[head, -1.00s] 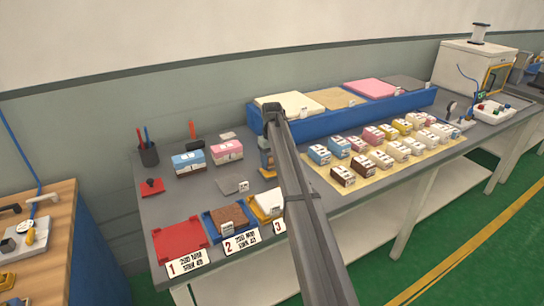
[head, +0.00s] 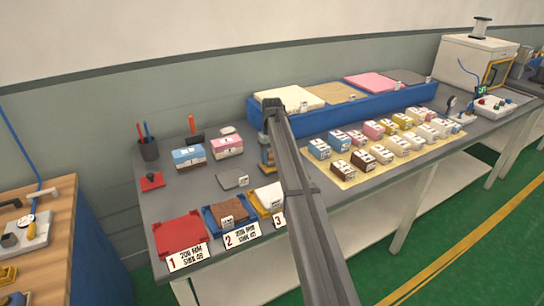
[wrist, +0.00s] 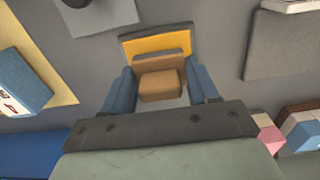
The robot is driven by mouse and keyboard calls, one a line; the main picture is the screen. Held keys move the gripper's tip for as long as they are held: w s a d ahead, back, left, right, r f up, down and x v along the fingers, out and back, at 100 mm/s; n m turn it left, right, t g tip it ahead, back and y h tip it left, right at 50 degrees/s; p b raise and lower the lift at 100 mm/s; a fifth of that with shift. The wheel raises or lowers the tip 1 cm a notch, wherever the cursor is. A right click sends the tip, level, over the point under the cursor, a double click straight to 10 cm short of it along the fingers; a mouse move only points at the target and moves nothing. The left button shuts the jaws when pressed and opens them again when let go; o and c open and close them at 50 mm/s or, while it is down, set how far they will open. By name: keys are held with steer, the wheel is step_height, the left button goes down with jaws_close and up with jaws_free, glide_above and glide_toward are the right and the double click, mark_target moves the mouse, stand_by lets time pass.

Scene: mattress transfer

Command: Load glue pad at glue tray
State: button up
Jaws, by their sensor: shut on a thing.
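My gripper (wrist: 163,85) has blue fingers shut on a brown block-shaped handle (wrist: 162,84). An orange-yellow plate with a dark edge (wrist: 158,42) lies just beyond the handle; together they look like the glue pad. In the head view, the pad's orange part shows beside my arm (head: 266,157), above the grey bench. Whether it touches the bench cannot be told. I cannot surely single out the glue tray. A grey plate with a dark round thing on it (wrist: 100,22) shows at the wrist view's top left; my arm seems to hide it in the head view.
A grey pad (head: 233,179) lies left of my gripper, with blue and pink boxes (head: 227,145) behind. Red, blue and yellow trays (head: 180,235) line the front left. A blue rack (head: 340,117) stands behind; several small boxes stand on a yellow mat (head: 345,183) at right.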

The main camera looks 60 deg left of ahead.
steer(key=shift+f, duration=0.55)
stand_by(1.4)
steer(key=shift+r, duration=0.1)
steer(key=shift+r, duration=3.45)
